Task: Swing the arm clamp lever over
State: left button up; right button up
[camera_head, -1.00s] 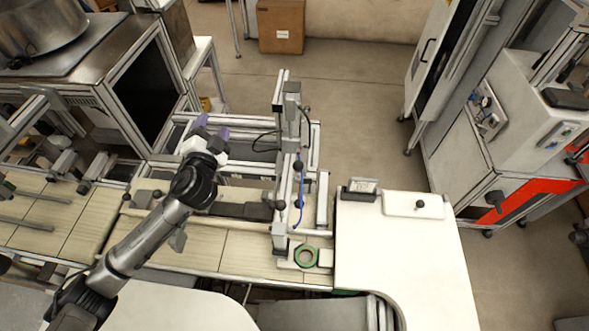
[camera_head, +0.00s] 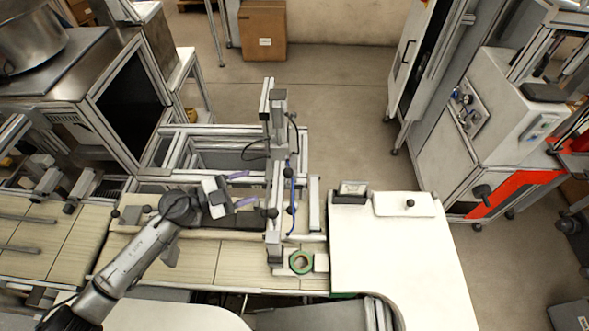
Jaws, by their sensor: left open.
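A metal upright stand (camera_head: 277,180) with an arm holds black ball knobs and a blue hose. One black ball knob (camera_head: 272,213) sits on the stand's near side, close to my gripper. Which knob belongs to the arm clamp lever I cannot tell for sure. My left gripper (camera_head: 241,188) is open and empty, with purple fingertips apart. It points right toward the stand, a short gap from it in the picture. A green tape ring (camera_head: 301,262) lies at the stand's foot. My right gripper is not in view.
A white curved table (camera_head: 400,260) stands to the right of the stand, with a small box (camera_head: 352,188) and a knobbed white plate (camera_head: 403,204) at its back. A wooden-topped bench (camera_head: 190,262) runs along the front. Frames and rails stand behind.

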aim_at(289, 178)
pick_arm(q)
jog(key=p+x, duration=0.1)
jog(key=x, duration=1.2)
jog(key=shift+w+d, duration=0.15)
jog(key=shift+d, duration=0.05)
jog(key=shift+c, duration=0.3)
grip_shut()
